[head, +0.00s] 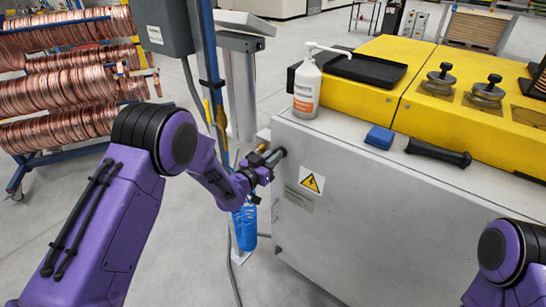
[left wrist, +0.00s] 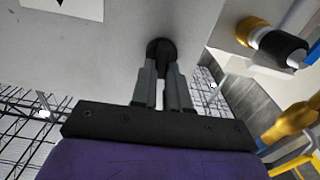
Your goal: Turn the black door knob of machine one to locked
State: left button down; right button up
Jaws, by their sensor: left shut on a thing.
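The machine (head: 370,210) is a grey cabinet with a yellow top at the right of the head view. Its black door knob (head: 281,152) sits near the upper left corner of the grey side face. In the left wrist view the knob (left wrist: 160,48) is round and black on the grey panel. My left gripper (head: 270,160) reaches it from the left, and its two fingers (left wrist: 162,80) are closed around the knob's grip, which they partly hide. The knob's exact angle is hard to tell. My right arm (head: 508,262) shows at the lower right, but its gripper is out of view.
Copper coils (head: 60,95) hang on a rack at left.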

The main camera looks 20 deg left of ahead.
pick_arm(q)
jog(key=shift+w+a+f+n+b, duration=0.15)
jog(key=shift+n+b, duration=0.35)
jog(key=shift+n, duration=2.4)
jog(key=shift+s+a+f+n+b, duration=0.15)
jog(key=shift+n+b, duration=0.3)
jog(key=shift+n, duration=2.45)
jog(key=shift+w+a+f+n+b, duration=0.2)
jog(key=shift+n+b, duration=0.3)
jog(key=shift+n, duration=2.4)
jog(key=c, duration=1.1)
grip_release()
jog(key=shift+f, duration=0.1)
jog(key=b+v, duration=0.2)
jog(key=v, duration=0.8)
jog(key=shift+s+a, duration=0.15)
jog(key=shift+s, duration=0.15)
